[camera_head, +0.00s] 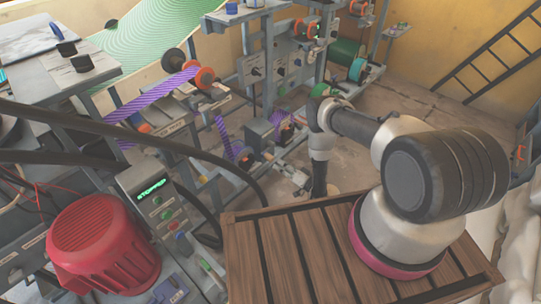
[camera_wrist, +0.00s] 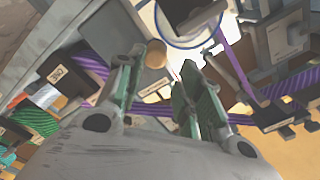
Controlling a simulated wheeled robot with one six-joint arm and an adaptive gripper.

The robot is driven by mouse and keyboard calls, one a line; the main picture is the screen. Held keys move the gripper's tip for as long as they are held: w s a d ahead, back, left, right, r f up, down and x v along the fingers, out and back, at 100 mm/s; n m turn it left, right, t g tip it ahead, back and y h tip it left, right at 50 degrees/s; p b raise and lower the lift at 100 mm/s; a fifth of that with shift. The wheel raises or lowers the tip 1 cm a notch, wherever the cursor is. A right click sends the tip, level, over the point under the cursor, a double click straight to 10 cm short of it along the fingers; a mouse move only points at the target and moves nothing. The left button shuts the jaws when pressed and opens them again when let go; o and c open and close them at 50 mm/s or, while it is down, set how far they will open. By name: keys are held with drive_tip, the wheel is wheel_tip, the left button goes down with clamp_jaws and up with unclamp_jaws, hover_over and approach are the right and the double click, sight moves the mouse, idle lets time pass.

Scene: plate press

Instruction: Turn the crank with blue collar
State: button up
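In the wrist view my gripper (camera_wrist: 166,72) has its two green-grey fingers spread apart, with a gap between the tips. A round tan knob (camera_wrist: 155,54) shows close to the left fingertip; I cannot tell whether they touch. A round part with a thin blue rim (camera_wrist: 190,45) lies beyond the tips at the top. I cannot tell whether this is the crank's blue collar, and no crank is clearly identifiable. In the head view my arm reaches toward the machine frame, but the fingers cannot be made out there.
Purple striped ribbon (camera_head: 155,94) runs between spools on the machine. A red motor (camera_head: 100,245) and a control box with a green display (camera_head: 151,197) stand at front left. A dark ladder (camera_head: 490,55) leans on the yellow wall. Bare floor (camera_head: 440,105) shows at right.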

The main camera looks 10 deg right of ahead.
sight(273, 159)
drive_tip(key=n, duration=0.4)
drive_tip(key=shift+w+d+n, duration=0.15)
drive_tip(key=shift+n, duration=0.15)
drive_tip(key=shift+w+n, duration=0.1)
drive_tip(key=shift+n, duration=0.9)
drive_tip(key=x, duration=0.7)
drive_tip(key=shift+w+a, duration=0.2)
drive_tip(key=shift+w, duration=0.05)
clamp_jaws()
